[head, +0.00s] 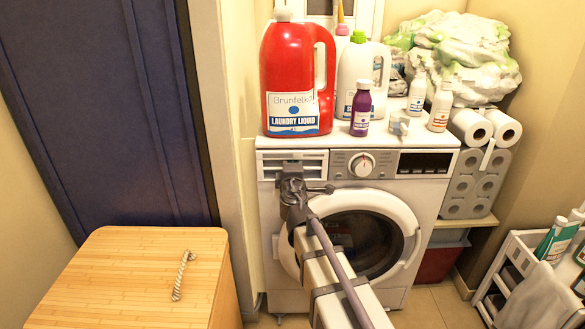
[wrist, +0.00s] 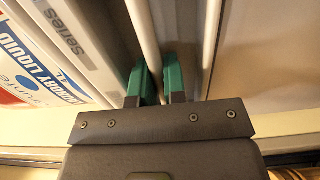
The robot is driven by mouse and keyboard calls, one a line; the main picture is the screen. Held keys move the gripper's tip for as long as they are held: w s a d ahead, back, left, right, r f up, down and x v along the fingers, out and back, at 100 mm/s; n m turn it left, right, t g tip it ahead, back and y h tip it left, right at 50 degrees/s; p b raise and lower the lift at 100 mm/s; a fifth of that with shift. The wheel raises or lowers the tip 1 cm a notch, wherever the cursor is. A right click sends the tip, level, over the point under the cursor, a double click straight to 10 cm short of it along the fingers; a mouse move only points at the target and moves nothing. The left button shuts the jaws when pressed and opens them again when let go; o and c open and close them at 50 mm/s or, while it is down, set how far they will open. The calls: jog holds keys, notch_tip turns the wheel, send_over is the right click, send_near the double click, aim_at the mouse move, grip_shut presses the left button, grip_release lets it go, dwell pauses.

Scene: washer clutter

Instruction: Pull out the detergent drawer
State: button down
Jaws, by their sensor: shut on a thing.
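The detergent drawer (head: 307,156) is at the upper left of the white washing machine's front, left of the round dial, in the head view. My gripper (head: 291,178) is in front of the drawer and covers its lower middle. In the wrist view the green fingertips of my gripper (wrist: 158,82) are closed on a thin white bar (wrist: 145,38), which looks like the drawer's handle edge. The exact contact is partly hidden by the fingers. I cannot tell whether the drawer stands out from the washer (head: 430,187).
A red laundry liquid jug (head: 292,60) stands on the washer just above the drawer. A white jug (head: 357,70) and several small bottles stand beside it. A wooden-topped cabinet (head: 140,265) is at the lower left. A white cart (head: 508,275) is at the right.

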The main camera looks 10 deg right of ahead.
jog(key=shift+v, duration=2.05)
jog(key=v, duration=0.4)
jog(key=shift+s, duration=0.25)
jog(key=shift+v, duration=2.25)
jog(key=c, duration=1.4)
grip_release()
jog(key=shift+c, duration=0.2)
